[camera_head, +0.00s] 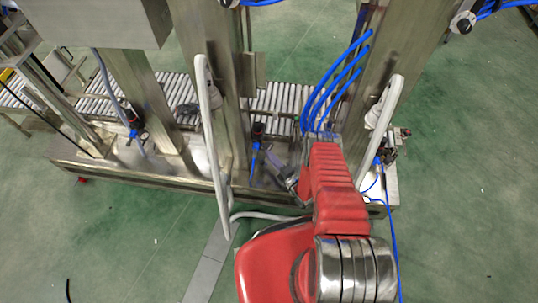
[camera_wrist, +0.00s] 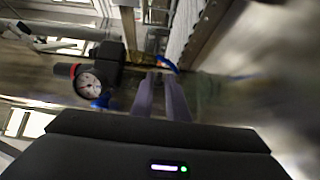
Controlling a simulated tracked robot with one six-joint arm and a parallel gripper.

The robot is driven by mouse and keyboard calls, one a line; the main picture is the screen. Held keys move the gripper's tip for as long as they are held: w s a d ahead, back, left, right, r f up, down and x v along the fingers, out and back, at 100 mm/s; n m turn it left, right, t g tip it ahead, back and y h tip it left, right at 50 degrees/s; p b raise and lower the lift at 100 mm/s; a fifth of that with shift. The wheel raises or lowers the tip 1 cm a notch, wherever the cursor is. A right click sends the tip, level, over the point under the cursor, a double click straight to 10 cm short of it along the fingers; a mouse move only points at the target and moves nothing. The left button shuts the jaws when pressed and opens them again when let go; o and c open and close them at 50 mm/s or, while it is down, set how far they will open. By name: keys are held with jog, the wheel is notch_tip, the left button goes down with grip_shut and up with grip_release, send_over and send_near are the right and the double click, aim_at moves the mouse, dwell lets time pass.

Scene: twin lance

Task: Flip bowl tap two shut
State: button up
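In the head view, the middle of the metal stand carries a black regulator with a red cap (camera_head: 257,129) and a small blue part (camera_head: 254,164) below it. I cannot tell for sure whether this blue part is the tap handle. My gripper (camera_head: 274,163) is just to its right, low over the stand. In the wrist view, my two grey-purple fingers (camera_wrist: 160,77) point ahead with a narrow gap and nothing clear between them. A blue piece (camera_wrist: 166,64) shows just beyond the tips. A gauge (camera_wrist: 88,85) and another blue part (camera_wrist: 101,102) are left of the fingers.
A similar regulator (camera_head: 134,127) stands to the left. Blue tubes (camera_head: 333,85) come down behind my arm. A roller conveyor (camera_head: 280,98) runs behind. Green floor is clear in front.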

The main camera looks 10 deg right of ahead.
jog(key=shift+w+a, duration=0.2)
jog(key=shift+w, duration=0.35)
jog(key=shift+c, duration=0.6)
grip_shut()
